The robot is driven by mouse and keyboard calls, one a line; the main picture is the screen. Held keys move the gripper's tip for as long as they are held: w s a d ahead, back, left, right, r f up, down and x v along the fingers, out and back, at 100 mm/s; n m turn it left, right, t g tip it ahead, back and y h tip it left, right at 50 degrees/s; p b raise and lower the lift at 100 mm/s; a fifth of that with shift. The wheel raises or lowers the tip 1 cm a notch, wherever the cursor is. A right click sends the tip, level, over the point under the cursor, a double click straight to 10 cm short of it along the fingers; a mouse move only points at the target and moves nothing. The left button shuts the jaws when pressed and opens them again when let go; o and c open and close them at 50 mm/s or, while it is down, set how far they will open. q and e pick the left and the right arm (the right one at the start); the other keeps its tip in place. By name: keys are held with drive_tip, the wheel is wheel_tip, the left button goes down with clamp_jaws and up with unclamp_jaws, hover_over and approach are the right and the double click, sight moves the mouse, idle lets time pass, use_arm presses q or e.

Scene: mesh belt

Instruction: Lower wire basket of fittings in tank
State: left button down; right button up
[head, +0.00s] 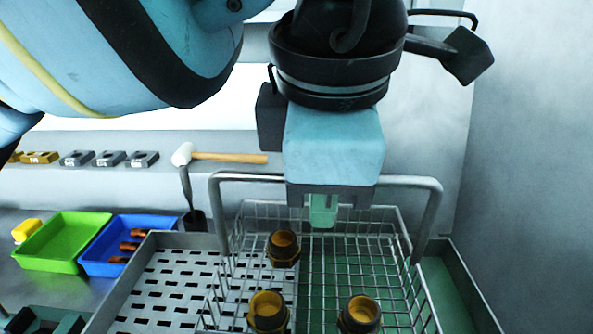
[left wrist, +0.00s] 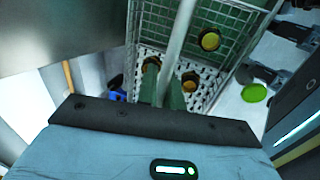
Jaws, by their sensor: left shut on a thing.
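The wire basket (head: 352,240) is an open mesh box with a tall metal handle (head: 428,215) arching over it. Three dark, brass-coloured fittings (head: 285,248) lie in it; they also show in the left wrist view (left wrist: 209,40). My left gripper (head: 323,212) points down and is shut on the middle of the handle; the bar (left wrist: 181,40) runs between its green fingers in the left wrist view. The metal-walled tank (head: 480,300) lies below, with a green area at right and a slotted plate (head: 165,285) at left. The basket's height above them is unclear. My right gripper is out of view.
A green tray (head: 62,242) and a blue tray (head: 105,262) with copper-coloured parts stand left of the tank. A wooden-handled mallet (head: 225,157) and several small blocks (head: 77,158) are behind. A grey wall (head: 535,150) rises close on the right.

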sight(433, 189)
use_arm(q)
drive_tip(key=shift+s+d+r+p, duration=0.1)
drive_tip(key=shift+d+p, duration=0.85)
drive_tip(key=shift+d, duration=1.35)
drive_tip(key=shift+s+d+p, duration=0.1)
drive_tip(key=shift+d+p, duration=0.8)
drive_tip(key=shift+d, duration=1.35)
drive_tip(key=shift+s+r+p, duration=0.1)
drive_tip(key=shift+s+p, duration=0.05)
drive_tip(key=shift+p, duration=0.35)
